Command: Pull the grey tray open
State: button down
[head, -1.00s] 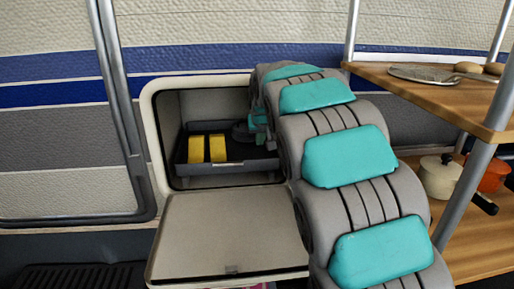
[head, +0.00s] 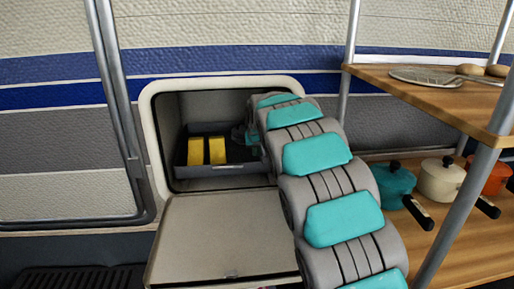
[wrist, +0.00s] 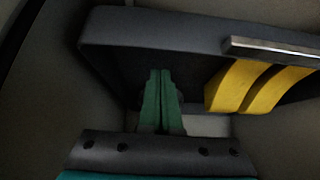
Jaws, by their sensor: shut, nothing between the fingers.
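The grey tray (head: 222,170) sits inside a wall compartment in the head view, with two yellow blocks (head: 206,151) in it. In the wrist view the tray (wrist: 180,30) is close, and a shiny metal bar (wrist: 275,49) runs along its edge at the right. The yellow blocks (wrist: 255,87) show there as two stripes. My gripper (wrist: 156,75) has green fingers pressed together with nothing between them. They overlap the dark inside of the tray in the wrist view, left of the blocks; contact cannot be told. In the head view my arm mostly hides the gripper.
The compartment's pale frame (head: 150,130) surrounds the opening, and its lid (head: 220,235) hangs open below. At right stands a wooden shelf (head: 430,92) with metal posts. A teal pot (head: 394,183) and a cream pot (head: 440,178) stand on its lower level.

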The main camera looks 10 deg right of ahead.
jog(key=s, duration=0.2)
jog(key=shift+s+r, duration=0.15)
jog(key=shift+s, duration=0.9)
